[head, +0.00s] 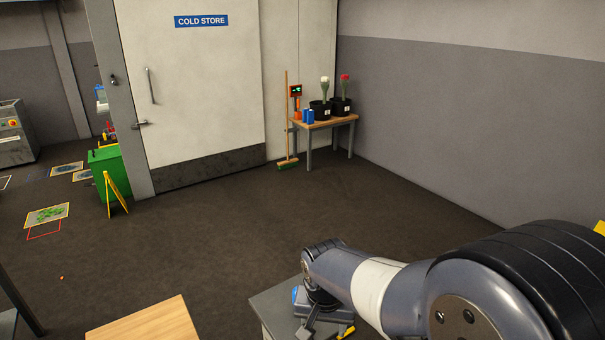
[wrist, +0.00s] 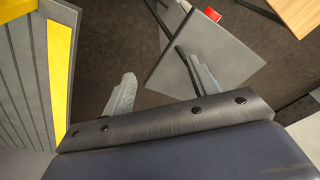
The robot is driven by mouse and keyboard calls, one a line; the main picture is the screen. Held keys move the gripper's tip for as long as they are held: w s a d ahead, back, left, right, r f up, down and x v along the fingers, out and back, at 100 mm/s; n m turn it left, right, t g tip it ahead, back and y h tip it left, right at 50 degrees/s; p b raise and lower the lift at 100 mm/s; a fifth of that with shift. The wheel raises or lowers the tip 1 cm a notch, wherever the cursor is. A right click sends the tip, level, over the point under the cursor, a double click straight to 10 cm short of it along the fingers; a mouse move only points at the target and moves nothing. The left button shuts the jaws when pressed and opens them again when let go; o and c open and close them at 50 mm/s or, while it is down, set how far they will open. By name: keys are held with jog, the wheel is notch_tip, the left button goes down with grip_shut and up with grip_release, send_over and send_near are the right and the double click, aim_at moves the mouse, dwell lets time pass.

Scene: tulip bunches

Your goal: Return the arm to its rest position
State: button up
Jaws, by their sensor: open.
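My arm reaches in from the lower right of the head view, bent over, with its end pointing down near the bottom middle. My gripper (wrist: 163,78) shows in the wrist view with its two grey fingers wide apart and nothing between them. In the head view the gripper is partly cut off by the bottom edge. Below the fingers in the wrist view is a grey flat top (wrist: 205,52), with dark floor beside it. I cannot tell the exact height of the fingers above it. A white tulip bunch (head: 325,84) and a red tulip bunch (head: 345,80) stand in black buckets far away.
A wooden top (head: 145,322) is at the bottom left of the head view. A wooden table (head: 325,122) holds the buckets by the far wall, with a broom (head: 286,125) beside it. A green bin (head: 105,175) stands left. The middle floor is clear. A yellow strip (wrist: 60,50) is close left in the wrist view.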

jog(key=w+d+f, duration=0.1)
jog(key=d+f, duration=0.3)
jog(key=f, duration=0.7)
jog(key=shift+w+n, duration=0.35)
jog(key=shift+n, duration=0.05)
jog(key=shift+r, duration=0.15)
